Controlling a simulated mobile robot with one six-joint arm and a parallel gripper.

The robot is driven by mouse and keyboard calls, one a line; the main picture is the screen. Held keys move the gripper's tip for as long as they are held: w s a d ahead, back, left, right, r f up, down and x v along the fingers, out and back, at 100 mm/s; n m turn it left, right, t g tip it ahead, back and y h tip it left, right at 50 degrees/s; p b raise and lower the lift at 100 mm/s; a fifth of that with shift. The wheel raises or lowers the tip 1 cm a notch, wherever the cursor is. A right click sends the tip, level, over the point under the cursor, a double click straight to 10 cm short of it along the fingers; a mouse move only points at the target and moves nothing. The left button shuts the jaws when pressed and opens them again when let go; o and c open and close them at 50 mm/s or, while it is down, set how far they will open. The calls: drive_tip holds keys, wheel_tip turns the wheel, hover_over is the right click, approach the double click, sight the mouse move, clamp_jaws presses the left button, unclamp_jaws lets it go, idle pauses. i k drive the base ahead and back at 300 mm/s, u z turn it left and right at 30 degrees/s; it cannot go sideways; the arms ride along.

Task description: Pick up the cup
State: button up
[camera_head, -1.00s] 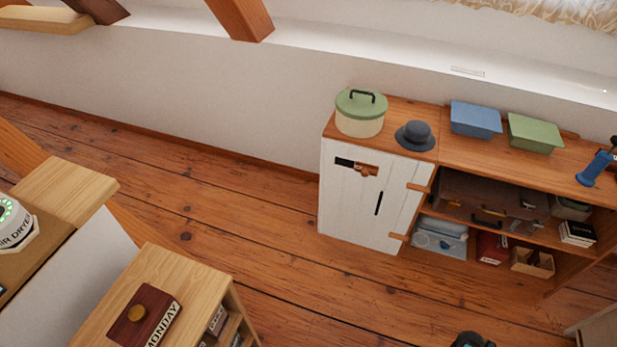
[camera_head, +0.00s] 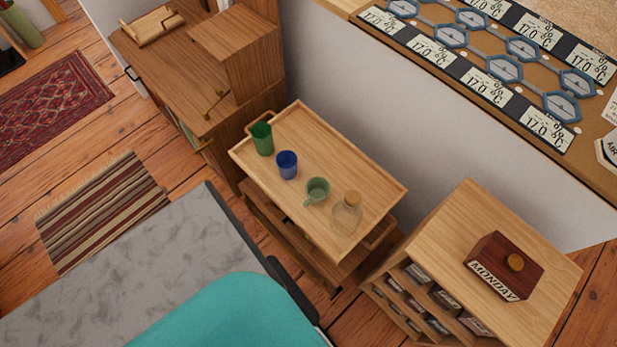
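A light green cup with a handle (camera_head: 317,189) stands upright on a wooden tray-topped cart (camera_head: 297,124), near its middle. A blue tumbler (camera_head: 287,165) stands to its upper left, and a taller dark green tumbler (camera_head: 262,138) stands beyond that at the cart's left end. A clear glass bottle with a cork-coloured top (camera_head: 346,214) stands to the right of the green cup. The cups are apart from each other. My gripper is not in view.
A wooden cabinet (camera_head: 170,75) stands behind the cart at upper left. A small shelf unit (camera_head: 490,235) with a MONDAY box (camera_head: 503,266) stands to the right. A grey surface with a teal part (camera_head: 230,310) fills the lower left. A striped rug (camera_head: 103,208) lies on the floor.

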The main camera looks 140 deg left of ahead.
sight(317, 189)
drive_tip(key=z, duration=1.2)
drive_tip(key=k, duration=0.1)
drive_tip(key=u, duration=4)
drive_tip(key=k, duration=0.1)
drive_tip(key=z, duration=2.75)
drive_tip(key=i, duration=0.2)
drive_tip(key=u, duration=2)
